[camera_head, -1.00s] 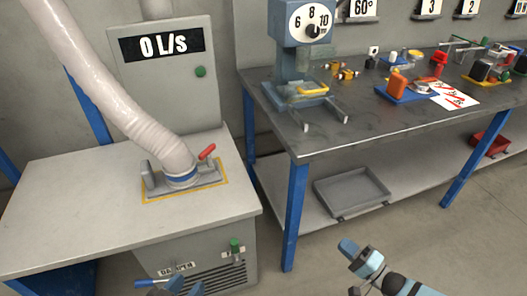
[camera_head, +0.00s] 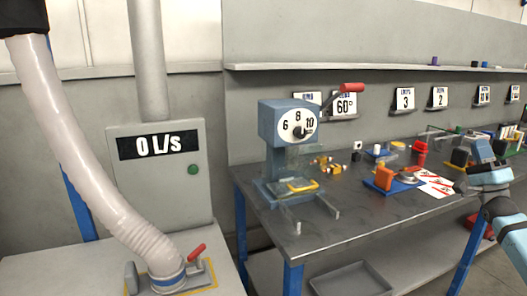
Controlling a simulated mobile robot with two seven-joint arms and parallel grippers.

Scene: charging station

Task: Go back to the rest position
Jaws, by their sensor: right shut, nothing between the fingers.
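My right gripper (camera_head: 482,166) is at the right edge of the head view, blue and grey, with its arm coming up from the lower right corner. It is shut and empty. It hangs in front of the right part of the metal workbench (camera_head: 335,236) and hides some items there. I cannot tell its exact height above the bench. My left gripper is out of view.
A white hose (camera_head: 88,165) runs down to a port with a red lever (camera_head: 196,250) on the left table. A grey box (camera_head: 160,190) reads 0 L/S. A blue dial press (camera_head: 290,125) stands on the bench. A grey tray (camera_head: 350,282) lies below.

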